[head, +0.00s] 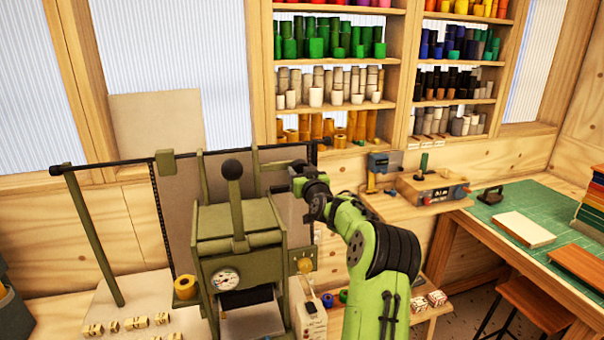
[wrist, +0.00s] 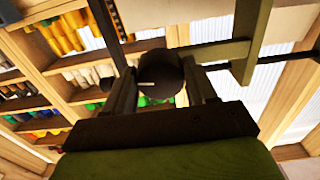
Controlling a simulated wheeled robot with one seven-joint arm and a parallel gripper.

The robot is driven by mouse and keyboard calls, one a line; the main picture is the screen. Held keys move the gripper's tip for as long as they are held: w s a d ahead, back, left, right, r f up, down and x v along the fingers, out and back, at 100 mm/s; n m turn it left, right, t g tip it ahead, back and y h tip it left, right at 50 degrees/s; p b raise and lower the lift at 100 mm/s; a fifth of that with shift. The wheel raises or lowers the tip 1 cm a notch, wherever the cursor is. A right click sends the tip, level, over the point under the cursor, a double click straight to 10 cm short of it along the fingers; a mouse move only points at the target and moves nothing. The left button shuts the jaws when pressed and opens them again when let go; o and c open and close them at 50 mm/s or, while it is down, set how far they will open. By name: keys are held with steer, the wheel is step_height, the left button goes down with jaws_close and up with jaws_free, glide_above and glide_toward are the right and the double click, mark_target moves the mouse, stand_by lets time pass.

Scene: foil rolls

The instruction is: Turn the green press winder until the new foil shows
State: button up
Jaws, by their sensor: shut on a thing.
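The olive-green press (head: 240,222) stands left of centre in the head view, with a black-knobbed lever (head: 232,170) upright on top and a round gauge (head: 226,280) on its front. My gripper (head: 284,187) reaches to the upper right side of the press. In the wrist view my gripper (wrist: 160,92) is shut on a dark round knob (wrist: 160,72), which sits between the two fingers and appears to be the winder's. An olive-green bar (wrist: 215,52) runs beside it. In the head view the knob is hard to make out. I cannot tell which foil shows.
A gold roll (head: 185,287) sits at the press's left side. Small brass-coloured blocks (head: 135,323) lie on the pale bench at lower left. Shelves (head: 335,106) of coloured rolls stand behind. A green-topped table (head: 520,210) with books is at right.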

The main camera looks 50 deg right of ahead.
steer(key=shift+m+b, duration=0.35)
steer(key=shift+m, duration=0.05)
steer(key=m+b, duration=0.2)
steer(key=m, duration=0.2)
steer(key=shift+f, duration=0.1)
steer(key=m+b, duration=0.1)
steer(key=m, duration=0.4)
steer(key=shift+a+b, duration=0.1)
steer(key=shift+b, duration=0.2)
steer(key=m, duration=0.4)
steer(key=shift+m, duration=0.4)
steer(key=shift+r+m+b, duration=0.2)
steer(key=shift+m+b, duration=0.1)
steer(key=shift+m, duration=2.3)
steer(key=o, duration=1.1)
steer(key=shift+c, duration=0.2)
